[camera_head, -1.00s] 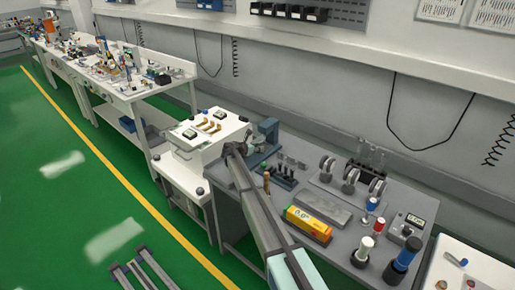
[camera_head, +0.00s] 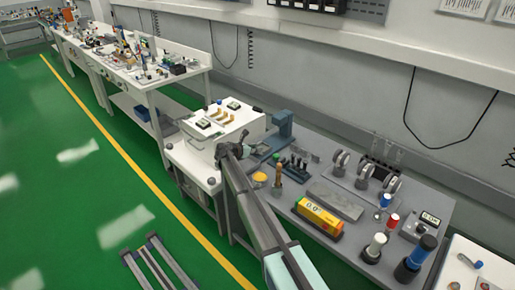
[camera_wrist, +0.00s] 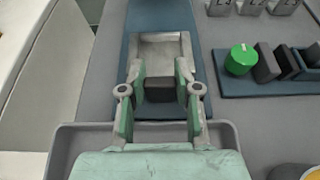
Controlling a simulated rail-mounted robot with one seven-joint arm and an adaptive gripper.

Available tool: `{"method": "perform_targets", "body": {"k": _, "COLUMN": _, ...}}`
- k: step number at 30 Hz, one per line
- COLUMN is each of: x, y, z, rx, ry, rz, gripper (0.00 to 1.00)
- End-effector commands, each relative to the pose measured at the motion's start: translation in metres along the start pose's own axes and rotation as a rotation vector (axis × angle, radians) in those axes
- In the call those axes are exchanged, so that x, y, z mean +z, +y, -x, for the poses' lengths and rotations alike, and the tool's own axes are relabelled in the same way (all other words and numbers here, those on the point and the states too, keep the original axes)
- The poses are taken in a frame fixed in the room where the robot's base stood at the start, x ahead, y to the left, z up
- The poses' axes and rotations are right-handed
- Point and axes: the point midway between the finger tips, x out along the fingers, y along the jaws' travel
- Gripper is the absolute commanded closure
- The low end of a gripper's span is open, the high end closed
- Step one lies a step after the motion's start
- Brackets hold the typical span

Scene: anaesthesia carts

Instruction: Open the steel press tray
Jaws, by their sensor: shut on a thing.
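The steel press tray (camera_wrist: 158,42) shows in the wrist view as a pale metal rectangle with a raised rim, lying on the blue press base (camera_wrist: 125,55). A dark grey block (camera_wrist: 160,90), apparently its handle, is at the near end. My gripper (camera_wrist: 161,86) is shut on that block, a green finger on each side. In the head view the blue press (camera_head: 283,128) stands at the back left of the grey bench, and my gripper (camera_head: 238,148) is in front of it. The arm hides the tray there. I cannot tell how far out the tray is.
A grey shallow tray (camera_wrist: 60,150) lies under my gripper. A blue rack with a green knob (camera_wrist: 241,60) and dark blocks stands to the right. A white cabinet (camera_head: 193,158) adjoins the bench on the left. A yellow box (camera_head: 318,217) lies on the bench.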

Motion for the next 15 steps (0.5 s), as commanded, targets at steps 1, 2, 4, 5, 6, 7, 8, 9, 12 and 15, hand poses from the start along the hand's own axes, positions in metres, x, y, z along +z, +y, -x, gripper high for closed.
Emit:
{"method": "perform_targets", "body": {"k": 1, "x": 0.0003, "y": 0.0003, "z": -0.0001, "rx": 0.0, "ry": 0.0, "rz": 0.0, "gripper": 1.0}}
{"method": "perform_targets", "body": {"k": 2, "x": 0.0003, "y": 0.0003, "z": -0.0002, "rx": 0.0, "ry": 0.0, "rz": 0.0, "gripper": 1.0}}
{"method": "perform_targets", "body": {"k": 4, "x": 0.0004, "y": 0.0003, "z": -0.0003, "rx": 0.0, "ry": 0.0, "rz": 0.0, "gripper": 0.47}}
{"method": "perform_targets", "body": {"k": 5, "x": 0.0004, "y": 0.0003, "z": -0.0003, "rx": 0.0, "ry": 0.0, "rz": 0.0, "gripper": 0.42}}
{"method": "perform_targets", "body": {"k": 6, "x": 0.0004, "y": 0.0003, "z": -0.0004, "rx": 0.0, "ry": 0.0, "rz": 0.0, "gripper": 0.42}}
{"method": "perform_targets", "body": {"k": 7, "x": 0.0004, "y": 0.0003, "z": -0.0004, "rx": 0.0, "ry": 0.0, "rz": 0.0, "gripper": 0.42}}
{"method": "perform_targets", "body": {"k": 8, "x": 0.0004, "y": 0.0002, "z": -0.0005, "rx": 0.0, "ry": 0.0, "rz": 0.0, "gripper": 0.42}}
{"method": "perform_targets", "body": {"k": 9, "x": 0.0004, "y": 0.0002, "z": -0.0005, "rx": 0.0, "ry": 0.0, "rz": 0.0, "gripper": 0.42}}
{"method": "perform_targets", "body": {"k": 12, "x": 0.0003, "y": 0.0001, "z": -0.0006, "rx": 0.0, "ry": 0.0, "rz": 0.0, "gripper": 0.42}}
{"method": "perform_targets", "body": {"k": 15, "x": 0.0004, "y": 0.0, "z": 0.001, "rx": 0.0, "ry": 0.0, "rz": 0.0, "gripper": 0.42}}
